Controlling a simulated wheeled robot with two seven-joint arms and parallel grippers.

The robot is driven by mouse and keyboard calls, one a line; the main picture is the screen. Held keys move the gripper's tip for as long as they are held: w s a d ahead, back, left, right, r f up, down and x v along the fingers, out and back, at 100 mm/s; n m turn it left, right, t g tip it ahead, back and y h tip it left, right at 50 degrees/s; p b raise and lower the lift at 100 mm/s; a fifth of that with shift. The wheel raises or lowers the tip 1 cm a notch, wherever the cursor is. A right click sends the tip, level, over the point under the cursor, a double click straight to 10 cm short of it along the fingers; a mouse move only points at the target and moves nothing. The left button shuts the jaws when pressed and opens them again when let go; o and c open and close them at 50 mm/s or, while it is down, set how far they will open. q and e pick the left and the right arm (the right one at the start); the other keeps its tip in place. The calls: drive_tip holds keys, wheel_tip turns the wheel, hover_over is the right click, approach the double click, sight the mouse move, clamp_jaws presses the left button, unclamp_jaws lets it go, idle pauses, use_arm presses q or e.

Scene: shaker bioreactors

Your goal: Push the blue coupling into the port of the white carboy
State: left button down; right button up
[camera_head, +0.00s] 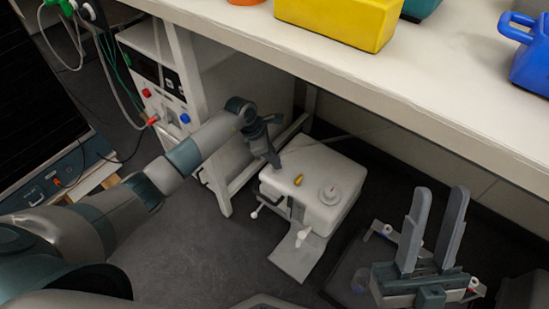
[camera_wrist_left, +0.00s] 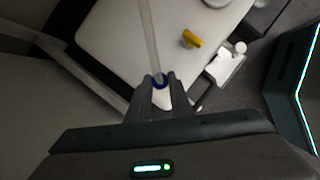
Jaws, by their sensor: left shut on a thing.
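The white carboy (camera_head: 337,166) stands low on the floor beside the bench, and its pale top (camera_wrist_left: 110,30) fills much of the left wrist view. My left gripper (camera_head: 275,162) is at the carboy's upper left edge. The coupling is too small to make out in the head view. I cannot tell which opening is the port. My right gripper (camera_head: 442,192) is open and empty at the lower right.
A yellow piece (camera_head: 299,179) and a round white cap (camera_head: 331,192) sit on the carboy's top. The bench (camera_head: 420,105) with a yellow bin (camera_head: 340,20) overhangs behind. A white instrument (camera_head: 160,90) with cables stands at the left. Dark floor is free in front.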

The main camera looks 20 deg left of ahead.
use_arm(q)
drive_tip(key=shift+f, duration=0.2)
drive_tip(key=c, duration=1.5)
unclamp_jaws()
